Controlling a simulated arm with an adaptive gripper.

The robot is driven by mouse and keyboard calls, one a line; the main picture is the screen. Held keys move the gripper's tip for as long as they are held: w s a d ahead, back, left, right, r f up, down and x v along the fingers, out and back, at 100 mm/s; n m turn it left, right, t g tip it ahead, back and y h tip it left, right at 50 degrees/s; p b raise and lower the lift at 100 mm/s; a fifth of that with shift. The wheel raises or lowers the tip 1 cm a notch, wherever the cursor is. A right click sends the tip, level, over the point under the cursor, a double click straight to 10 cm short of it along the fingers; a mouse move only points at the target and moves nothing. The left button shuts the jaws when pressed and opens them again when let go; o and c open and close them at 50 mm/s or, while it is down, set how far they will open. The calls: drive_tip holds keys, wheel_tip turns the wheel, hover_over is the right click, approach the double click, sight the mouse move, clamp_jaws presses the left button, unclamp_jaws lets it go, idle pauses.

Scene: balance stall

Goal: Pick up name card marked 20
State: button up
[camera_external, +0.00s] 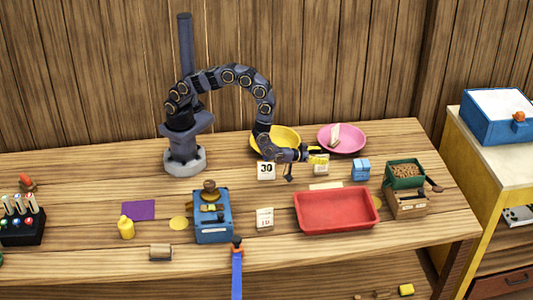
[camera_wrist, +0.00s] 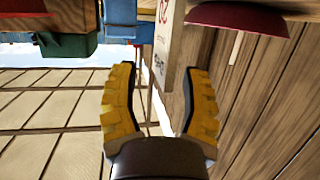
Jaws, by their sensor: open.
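The name card marked 20 (camera_wrist: 169,40) is a pale upright card with red figures, seen turned on its side in the wrist view. In the external view a pale card (camera_external: 321,167) stands right beside my gripper (camera_external: 312,153), partly covered by it; its marking is not readable there. My gripper (camera_wrist: 161,70) is open, with yellow padded fingers. In the wrist view the card's near end reaches toward the gap between the fingertips, closer to the right finger. I cannot tell whether they touch.
A card marked 30 (camera_external: 266,171) stands left of my gripper, and another card (camera_external: 265,219) stands nearer the front. A yellow bowl (camera_external: 288,137) and a pink plate (camera_external: 352,145) are behind. A blue block (camera_external: 361,169) stands to the right; a red tray (camera_external: 337,222) lies in front.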

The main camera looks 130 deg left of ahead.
drive_tip(key=x, duration=0.3)
drive_tip(key=shift+d, duration=0.1)
clamp_jaws()
drive_tip(key=shift+r, duration=0.1)
